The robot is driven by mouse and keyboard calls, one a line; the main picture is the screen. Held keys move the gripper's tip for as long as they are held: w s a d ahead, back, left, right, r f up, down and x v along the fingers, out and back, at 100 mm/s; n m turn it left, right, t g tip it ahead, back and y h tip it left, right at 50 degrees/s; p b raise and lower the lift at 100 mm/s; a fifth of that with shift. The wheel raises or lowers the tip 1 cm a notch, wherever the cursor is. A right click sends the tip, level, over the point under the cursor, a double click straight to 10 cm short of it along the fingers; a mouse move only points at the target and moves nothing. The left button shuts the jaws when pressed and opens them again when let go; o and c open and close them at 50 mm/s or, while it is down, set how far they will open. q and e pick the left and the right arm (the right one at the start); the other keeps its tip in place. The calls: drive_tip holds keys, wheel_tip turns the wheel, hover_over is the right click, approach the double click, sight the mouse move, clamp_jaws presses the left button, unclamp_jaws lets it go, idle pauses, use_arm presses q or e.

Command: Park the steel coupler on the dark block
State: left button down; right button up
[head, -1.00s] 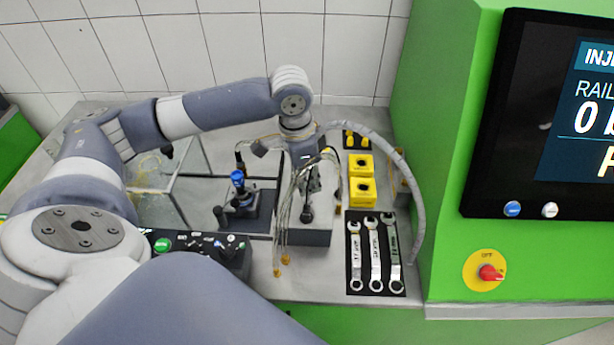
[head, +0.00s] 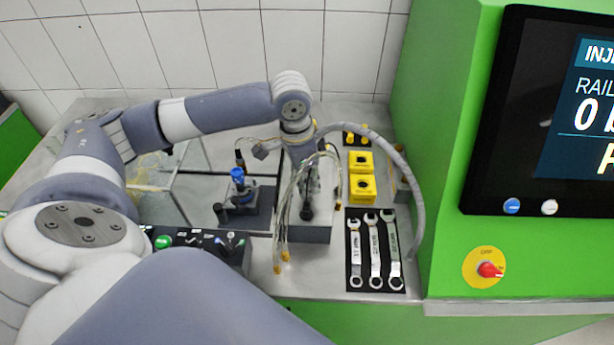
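My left arm reaches in from the left, and its gripper (head: 307,188) points down over the dark block (head: 310,234). Thin cables hang in front of the gripper, so I cannot see whether its fingers are open or shut. I cannot make out the steel coupler clearly; it may be hidden at the gripper. A grey braided hose (head: 398,160) arches from the right side of the bench up to the gripper's wrist. A small dark round-ended part (head: 307,211) shows just under the gripper, at the block. My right gripper is not in view.
A blue-topped fixture (head: 238,186) stands left of the block, in front of a glass-sided box. Yellow blocks (head: 361,188) and wrenches on a black mat (head: 356,283) lie to the right. A button panel (head: 200,243) is front left. The green cabinet (head: 440,150) bounds the right.

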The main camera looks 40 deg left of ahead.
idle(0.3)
use_arm(q)
drive_tip(key=shift+f, duration=0.15)
drive_tip(key=shift+f+p, duration=0.45)
drive_tip(key=shift+f, duration=0.05)
idle(0.6)
drive_tip(key=c, duration=1.4)
unclamp_jaws()
